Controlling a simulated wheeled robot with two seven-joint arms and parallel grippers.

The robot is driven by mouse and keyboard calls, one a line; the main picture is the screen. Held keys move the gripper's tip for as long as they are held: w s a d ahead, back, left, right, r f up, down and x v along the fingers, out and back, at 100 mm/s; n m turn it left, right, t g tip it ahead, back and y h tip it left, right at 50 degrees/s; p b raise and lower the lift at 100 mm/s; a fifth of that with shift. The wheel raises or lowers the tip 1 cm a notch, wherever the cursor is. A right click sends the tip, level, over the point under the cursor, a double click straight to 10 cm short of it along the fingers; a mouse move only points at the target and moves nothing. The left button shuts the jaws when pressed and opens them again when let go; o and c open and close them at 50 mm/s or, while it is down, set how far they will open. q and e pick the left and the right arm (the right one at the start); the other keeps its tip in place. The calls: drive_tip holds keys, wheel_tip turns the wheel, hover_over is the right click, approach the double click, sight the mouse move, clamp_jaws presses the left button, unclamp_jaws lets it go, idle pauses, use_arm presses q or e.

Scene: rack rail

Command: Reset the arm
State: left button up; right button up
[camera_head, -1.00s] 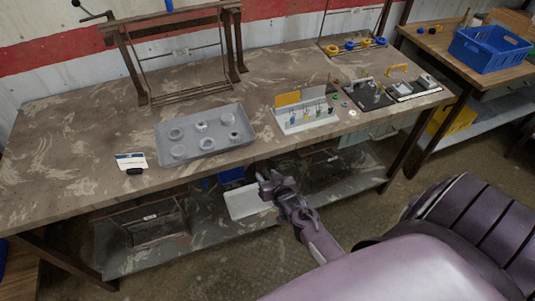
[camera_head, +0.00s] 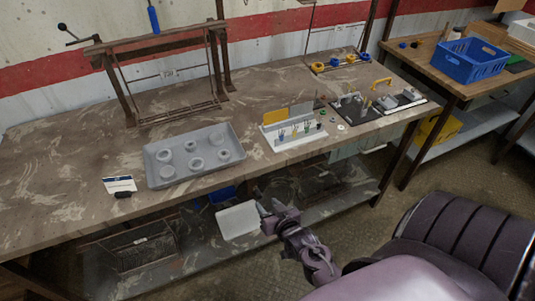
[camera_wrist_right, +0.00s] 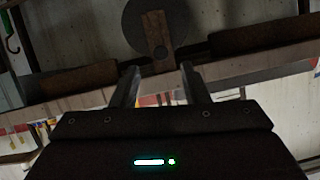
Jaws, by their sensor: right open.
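My right gripper (camera_head: 270,214) is in front of the workbench's front edge, over the lower shelf area, in the head view. In the right wrist view its two fingers (camera_wrist_right: 160,82) stand apart with nothing between them. It is open and empty and touches nothing that I can see. My right arm (camera_head: 312,255) runs from the lower right up to it. My left arm and left gripper are not in the head view.
The workbench (camera_head: 60,215) holds a grey tray (camera_head: 232,176) with several round parts, a white rack (camera_head: 295,139), a black mat (camera_head: 353,113) and a metal frame (camera_head: 127,98). A white bin (camera_head: 238,220) is on the lower shelf. A blue crate (camera_head: 472,62) stands on another table.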

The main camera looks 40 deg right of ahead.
drive_tip(key=s+a+f+n+g+y, duration=0.1)
drive_tip(key=s+a+f+g, duration=0.15)
drive_tip(key=s+f, duration=0.4)
drive_tip(key=s+a+f+n+g+y+b, duration=0.1)
drive_tip(key=s+a+f+g, duration=0.2)
drive_tip(key=f, duration=0.7)
drive_tip(key=s+a+f+n+g+y, duration=0.1)
drive_tip(key=s+a+f, duration=0.35)
drive_tip(key=f, duration=0.35)
drive_tip(key=s+f+n+g, duration=0.1)
drive_tip(key=s+f+g, duration=0.1)
drive_tip(key=s, duration=0.5)
drive_tip(key=s+d+f+n+g, duration=0.1)
drive_tip(key=s+f+g, duration=0.1)
drive_tip(key=s+f, duration=0.3)
drive_tip(key=s+f+n+g, duration=0.1)
drive_tip(key=s+f+g, duration=0.1)
drive_tip(key=s, duration=0.7)
drive_tip(key=shift+d+f+h+b, duration=0.2)
drive_tip(key=shift+f+h+b, duration=0.15)
drive_tip(key=shift+f, duration=0.4)
drive_tip(key=shift+w, duration=0.1)
